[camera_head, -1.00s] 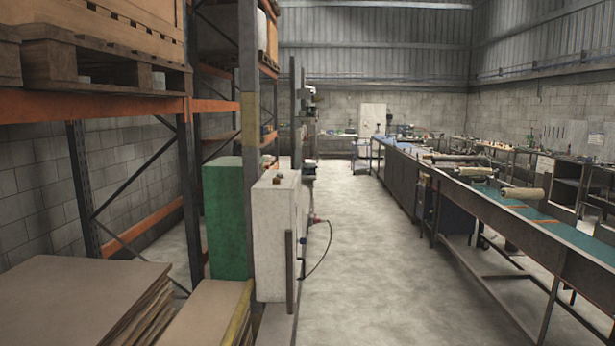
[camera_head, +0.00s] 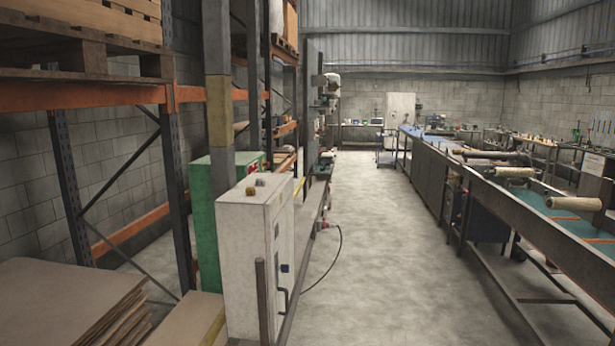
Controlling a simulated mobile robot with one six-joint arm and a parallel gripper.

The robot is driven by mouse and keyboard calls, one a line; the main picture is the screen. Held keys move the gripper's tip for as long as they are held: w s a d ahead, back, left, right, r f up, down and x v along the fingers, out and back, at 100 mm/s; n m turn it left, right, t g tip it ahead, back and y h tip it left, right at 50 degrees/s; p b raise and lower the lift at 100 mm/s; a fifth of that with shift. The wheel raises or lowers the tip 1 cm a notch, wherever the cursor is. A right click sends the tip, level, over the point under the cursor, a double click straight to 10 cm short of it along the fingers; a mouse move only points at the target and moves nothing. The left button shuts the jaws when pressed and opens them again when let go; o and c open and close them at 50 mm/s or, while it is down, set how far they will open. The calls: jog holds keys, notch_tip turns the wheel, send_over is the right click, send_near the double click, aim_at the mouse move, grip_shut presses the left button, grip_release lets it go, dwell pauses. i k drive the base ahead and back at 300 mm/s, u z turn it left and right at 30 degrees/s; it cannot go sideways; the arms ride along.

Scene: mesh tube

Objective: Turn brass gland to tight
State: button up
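Two small brass-coloured fittings, which look like the brass glands, sit on top of the white cabinet (camera_head: 243,250). One brass gland (camera_head: 250,191) is nearer and the other brass gland (camera_head: 260,183) is just behind it. They are too small in view to tell whether either is loose or tight. The cabinet stands left of the aisle, with a dark handle on its right-facing side. My gripper is not in view.
A green cabinet (camera_head: 202,210) stands behind the white one, beside the rack post (camera_head: 220,110). Stacked boards (camera_head: 60,300) lie at the lower left. A cable (camera_head: 338,255) hangs down to the floor. A long conveyor bench (camera_head: 500,215) lines the right. The aisle floor (camera_head: 365,220) is clear.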

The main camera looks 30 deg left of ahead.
aim_at(250, 190)
jog(key=z, duration=0.05)
jog(key=i, duration=1.95)
jog(key=u, duration=2.7)
jog(key=i, duration=0.95)
jog(key=z, duration=0.1)
